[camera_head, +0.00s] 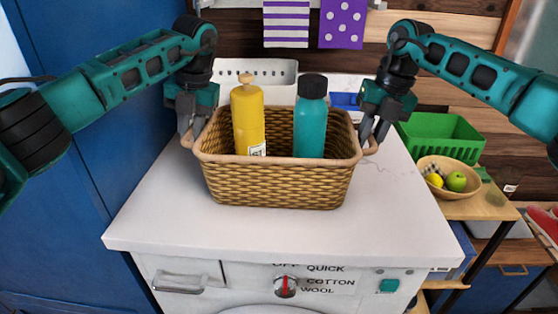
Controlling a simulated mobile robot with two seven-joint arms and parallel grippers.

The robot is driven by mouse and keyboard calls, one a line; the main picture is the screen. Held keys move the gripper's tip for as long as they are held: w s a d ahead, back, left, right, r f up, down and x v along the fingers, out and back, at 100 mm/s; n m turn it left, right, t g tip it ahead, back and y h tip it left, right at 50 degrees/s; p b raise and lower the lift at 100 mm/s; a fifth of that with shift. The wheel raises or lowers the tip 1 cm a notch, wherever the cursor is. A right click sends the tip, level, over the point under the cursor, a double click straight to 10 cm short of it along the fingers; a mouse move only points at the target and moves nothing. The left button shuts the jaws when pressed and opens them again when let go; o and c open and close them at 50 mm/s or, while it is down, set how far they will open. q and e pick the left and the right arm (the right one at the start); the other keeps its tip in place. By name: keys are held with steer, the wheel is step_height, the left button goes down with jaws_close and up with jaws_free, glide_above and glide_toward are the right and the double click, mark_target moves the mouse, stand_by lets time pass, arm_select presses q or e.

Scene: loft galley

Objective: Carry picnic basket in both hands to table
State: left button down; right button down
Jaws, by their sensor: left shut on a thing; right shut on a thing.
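The wicker picnic basket (275,183) is in the middle of the head view, at the top of a white washing machine (150,220). A yellow bottle (248,120) and a teal bottle with a black cap (310,120) stand upright in it. My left gripper (190,135) is shut on the handle at the basket's left end. My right gripper (372,140) is shut on the handle at its right end. The basket looks level. I cannot tell whether its base touches the machine top. No table that is clearly the task's shows.
A white perforated bin (284,72) stands behind the basket. At the right are a green crate (440,138) and a bowl of fruit (450,175) on a wooden shelf (485,208). A blue cabinet (85,120) rises at the left. The machine top's front is clear.

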arm_select(q)
steer(key=shift+w+r, duration=0.1)
steer(key=shift+r, duration=0.2)
arm_select(e)
steer(key=shift+w+r, duration=0.1)
steer(key=shift+r, duration=0.2)
